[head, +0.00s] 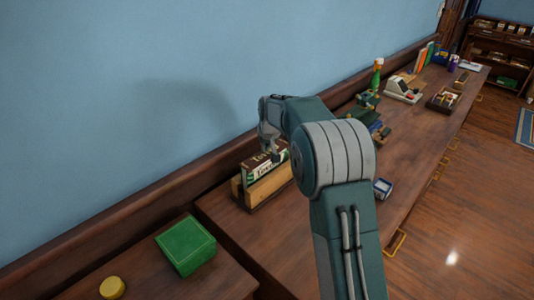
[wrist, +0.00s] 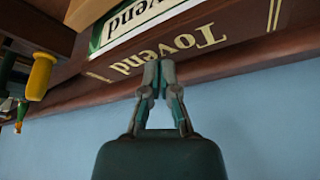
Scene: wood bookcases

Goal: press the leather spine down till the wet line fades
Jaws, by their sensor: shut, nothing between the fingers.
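A dark brown book (head: 251,166) with gold "Tovend" lettering stands in a wooden holder (head: 270,186) by the wall. In the wrist view its leather spine (wrist: 240,45) runs across the top, with the picture upside down. Beside it is a green and white band (wrist: 135,20) with the same lettering. My gripper (head: 275,157) is over the book with its fingers together and empty. In the wrist view the fingertips (wrist: 160,67) overlap the spine's edge near the lettering; I cannot tell whether they touch it. I cannot make out a wet line.
A green box (head: 186,246) and a yellow round thing (head: 112,288) are on the lower left surface. A small blue and white box (head: 382,188) sits right of my arm. Further along the counter are a white machine (head: 402,90) and a dark tray (head: 443,100). The blue wall is close behind.

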